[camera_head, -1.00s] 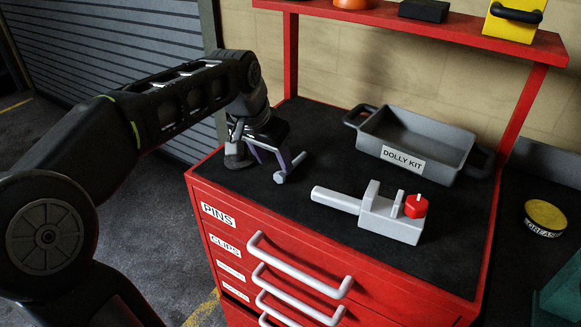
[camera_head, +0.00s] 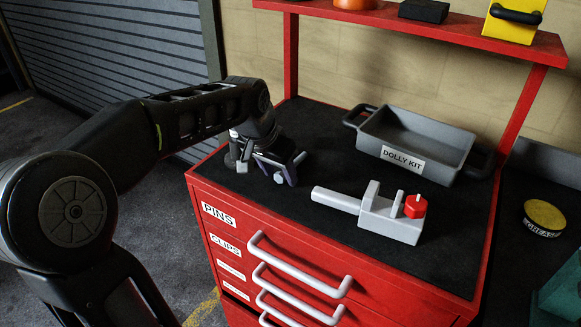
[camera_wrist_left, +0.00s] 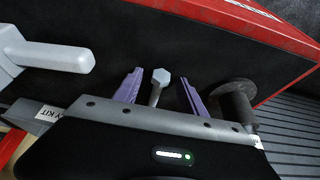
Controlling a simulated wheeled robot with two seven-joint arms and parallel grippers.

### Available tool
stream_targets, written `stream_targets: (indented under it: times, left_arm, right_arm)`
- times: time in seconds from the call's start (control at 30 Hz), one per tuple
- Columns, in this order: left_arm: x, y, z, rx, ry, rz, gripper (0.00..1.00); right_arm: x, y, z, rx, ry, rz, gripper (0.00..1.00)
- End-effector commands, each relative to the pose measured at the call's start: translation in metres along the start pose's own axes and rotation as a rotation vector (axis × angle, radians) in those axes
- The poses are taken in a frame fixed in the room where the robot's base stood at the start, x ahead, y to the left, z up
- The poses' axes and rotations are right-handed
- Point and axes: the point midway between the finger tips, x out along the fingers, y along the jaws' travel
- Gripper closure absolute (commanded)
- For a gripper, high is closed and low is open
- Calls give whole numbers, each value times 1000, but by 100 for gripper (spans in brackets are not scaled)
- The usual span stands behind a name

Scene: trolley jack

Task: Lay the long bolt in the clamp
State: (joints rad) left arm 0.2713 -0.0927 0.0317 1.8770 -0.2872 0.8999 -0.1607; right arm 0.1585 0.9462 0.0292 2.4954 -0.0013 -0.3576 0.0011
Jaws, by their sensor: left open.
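The long bolt, grey with a hexagonal head (camera_head: 279,178), lies on the dark cabinet top and is partly hidden by my left gripper (camera_head: 278,170). In the left wrist view the bolt (camera_wrist_left: 157,88) shows between the two purple fingers of my left gripper (camera_wrist_left: 160,76), with a gap on each side. The gripper is open and low over the bolt. The clamp (camera_head: 388,222), light grey with upright jaws, a thick handle to the left and a red knob, stands right of the gripper. Its handle also shows in the left wrist view (camera_wrist_left: 55,57). My right gripper is not in view.
A dark grey flanged piece (camera_head: 233,156) stands close left of my left gripper. A grey tray marked DOLLY KIT (camera_head: 402,160) stands at the back right. A red shelf (camera_head: 440,24) spans above. Dark free surface lies between gripper and clamp.

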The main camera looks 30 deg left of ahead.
Motion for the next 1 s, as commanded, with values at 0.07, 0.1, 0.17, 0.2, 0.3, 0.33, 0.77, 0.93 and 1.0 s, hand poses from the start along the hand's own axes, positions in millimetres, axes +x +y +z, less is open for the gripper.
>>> stream_targets:
  times: [0.07,0.1,0.17,0.2,0.3,0.33,0.77,0.93,1.0]
  left_arm:
    - [0,0,0,0,0,0,51]
    - [0,0,0,0,0,0,51]
    - [0,0,0,0,0,0,51]
    - [0,0,0,0,1,0,51]
    - [0,0,0,0,0,0,60]
    - [0,0,0,0,0,0,62]
    - [0,0,0,0,0,0,97]
    - [0,0,0,0,0,0,100]
    - [0,0,0,0,0,0,100]
  right_arm:
    - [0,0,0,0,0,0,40]
    - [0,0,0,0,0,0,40]
    - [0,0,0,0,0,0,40]
    - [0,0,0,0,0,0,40]
    - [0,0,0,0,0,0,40]
    - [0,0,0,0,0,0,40]
    - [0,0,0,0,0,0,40]
    - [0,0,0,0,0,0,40]
    - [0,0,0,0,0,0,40]
